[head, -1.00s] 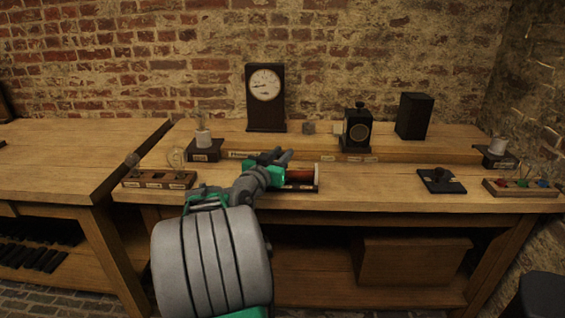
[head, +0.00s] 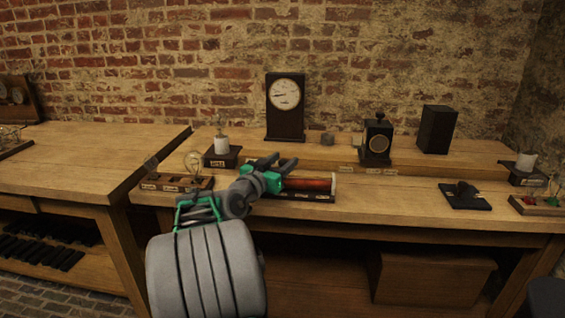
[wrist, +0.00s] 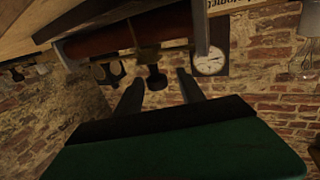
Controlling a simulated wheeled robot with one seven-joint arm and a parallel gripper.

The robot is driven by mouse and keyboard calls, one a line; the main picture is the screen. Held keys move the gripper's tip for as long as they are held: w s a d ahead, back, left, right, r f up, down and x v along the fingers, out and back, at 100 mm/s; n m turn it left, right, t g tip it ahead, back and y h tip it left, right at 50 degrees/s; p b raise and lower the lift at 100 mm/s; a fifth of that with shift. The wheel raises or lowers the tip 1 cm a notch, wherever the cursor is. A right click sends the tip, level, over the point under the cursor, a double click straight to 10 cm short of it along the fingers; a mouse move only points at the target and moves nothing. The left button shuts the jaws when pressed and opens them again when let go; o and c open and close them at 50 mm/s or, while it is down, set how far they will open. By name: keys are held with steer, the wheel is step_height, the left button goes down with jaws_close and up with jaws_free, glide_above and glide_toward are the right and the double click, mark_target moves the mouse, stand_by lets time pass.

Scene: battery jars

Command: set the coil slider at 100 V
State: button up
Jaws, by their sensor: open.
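The coil (head: 308,184) is a red-brown cylinder on a dark base at the bench's front edge. Its left part is hidden behind my gripper in the head view. In the wrist view the coil (wrist: 115,37) runs across the top, and the slider (wrist: 155,77) shows as a brass piece with a dark knob. My gripper (head: 279,162) is open over the coil's left part. In the wrist view its two fingers (wrist: 159,76) stand apart, with the knob between their tips in the picture; I cannot tell whether they touch it. The scale marks are not readable.
A tall dark case with a white dial (head: 285,94) stands on the raised shelf behind. A bulb (head: 193,162) on a labelled block is left of my arm. A dark instrument (head: 377,143) and a black box (head: 437,130) stand right.

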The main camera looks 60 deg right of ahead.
steer(key=a, duration=0.7)
steer(key=shift+w+a, duration=0.25)
steer(key=shift+a, duration=0.15)
